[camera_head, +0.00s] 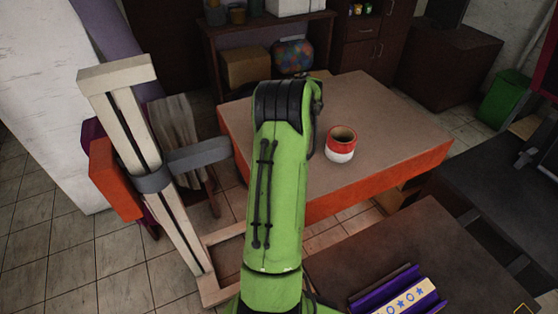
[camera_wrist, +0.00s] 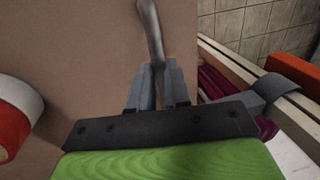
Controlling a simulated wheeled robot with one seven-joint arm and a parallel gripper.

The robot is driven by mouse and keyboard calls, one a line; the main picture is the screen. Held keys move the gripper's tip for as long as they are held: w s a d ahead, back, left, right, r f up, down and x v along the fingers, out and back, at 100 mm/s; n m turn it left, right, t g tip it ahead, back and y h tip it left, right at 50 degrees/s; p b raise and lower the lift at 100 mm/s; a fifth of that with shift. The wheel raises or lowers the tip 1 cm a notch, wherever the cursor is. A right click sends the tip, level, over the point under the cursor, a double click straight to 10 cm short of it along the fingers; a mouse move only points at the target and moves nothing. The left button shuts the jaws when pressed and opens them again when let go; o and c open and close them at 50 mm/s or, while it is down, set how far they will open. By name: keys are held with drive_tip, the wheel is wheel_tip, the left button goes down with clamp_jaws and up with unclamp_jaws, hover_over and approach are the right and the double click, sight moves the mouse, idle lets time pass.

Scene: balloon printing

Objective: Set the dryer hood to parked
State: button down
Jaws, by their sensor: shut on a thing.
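I cannot tell for sure which thing is the dryer hood. A pale wooden upright frame (camera_head: 125,105) stands at the left in the head view, leaning in the picture. An orange box (camera_head: 113,180) is behind it, and a grey bar (camera_head: 198,155) reaches right from a grey band around the post. The grey band and bar also show at the right in the wrist view (camera_wrist: 277,92). My gripper (camera_wrist: 158,70) is shut on a grey curved rod (camera_wrist: 150,22) over the brown table. In the head view my own green arm hides the gripper and the rod.
The brown table (camera_head: 375,107) has an orange edge and carries a red and white pot (camera_head: 341,153). A dark bench (camera_head: 430,240) with a purple, star-marked piece (camera_head: 405,300) is at the lower right. A shelf stands behind. Tiled floor lies free at the left.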

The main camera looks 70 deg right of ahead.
drive_tip(key=c, duration=1.4)
unclamp_jaws()
drive_tip(key=shift+w+d+r, duration=0.1)
drive_tip(key=shift+d+r, duration=0.1)
drive_tip(key=shift+d, duration=0.15)
drive_tip(key=o, duration=0.3)
drive_tip(key=shift+d+f, duration=0.2)
drive_tip(key=shift+a+r, duration=0.15)
drive_tip(key=shift+r, duration=0.05)
wheel_tip(320, 180, up, 15)
drive_tip(key=s+d+p, duration=0.2)
drive_tip(key=shift+d+p, duration=0.2)
drive_tip(key=shift+p, duration=0.2)
